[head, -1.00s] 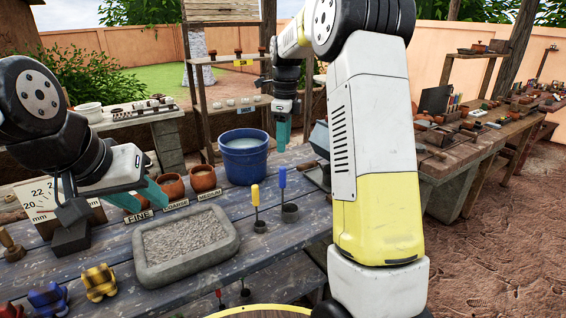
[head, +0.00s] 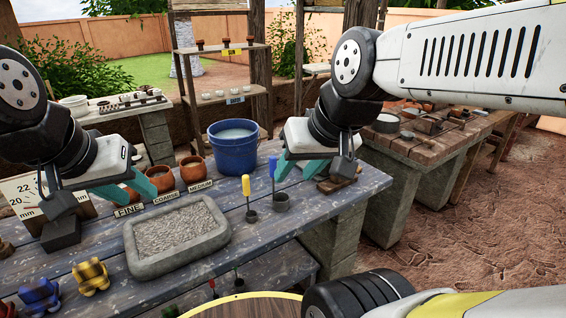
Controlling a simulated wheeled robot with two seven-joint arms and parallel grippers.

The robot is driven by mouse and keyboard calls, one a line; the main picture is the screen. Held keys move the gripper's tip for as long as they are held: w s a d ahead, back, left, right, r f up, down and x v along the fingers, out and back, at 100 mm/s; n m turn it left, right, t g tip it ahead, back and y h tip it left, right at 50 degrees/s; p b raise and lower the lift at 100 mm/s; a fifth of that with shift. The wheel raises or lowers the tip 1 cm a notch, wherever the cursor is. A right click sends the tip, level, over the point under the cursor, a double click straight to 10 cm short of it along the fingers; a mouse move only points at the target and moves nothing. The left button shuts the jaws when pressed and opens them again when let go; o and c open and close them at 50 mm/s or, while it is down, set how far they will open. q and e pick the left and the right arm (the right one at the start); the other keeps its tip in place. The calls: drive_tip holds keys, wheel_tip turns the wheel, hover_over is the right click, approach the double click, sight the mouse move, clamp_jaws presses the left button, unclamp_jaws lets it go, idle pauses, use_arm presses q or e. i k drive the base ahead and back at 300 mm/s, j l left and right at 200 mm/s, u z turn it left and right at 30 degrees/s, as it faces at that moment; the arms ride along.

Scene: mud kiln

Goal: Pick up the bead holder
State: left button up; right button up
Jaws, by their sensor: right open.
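I cannot tell for certain which thing is the bead holder. A small dark brown wooden piece (head: 338,184) lies at the right end of the blue-grey plank table (head: 300,225), partly hidden by my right gripper. My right gripper (head: 298,171) is open and empty, its teal fingers apart, just left of that piece and above the table. My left gripper (head: 134,194) is at the left, over the table near the clay pots, with its teal fingers apart and nothing seen between them.
A blue bucket (head: 233,154) and several clay pots (head: 193,170) stand along the back. A stone tray (head: 137,259) of grit fills the middle. Yellow-handled (head: 247,187) and blue-handled (head: 272,167) tools stand upright near the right gripper. A side bench (head: 420,150) stands beyond.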

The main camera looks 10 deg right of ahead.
sight(39, 296)
drive_tip(key=u, duration=1.65)
drive_tip(key=i, duration=0.05)
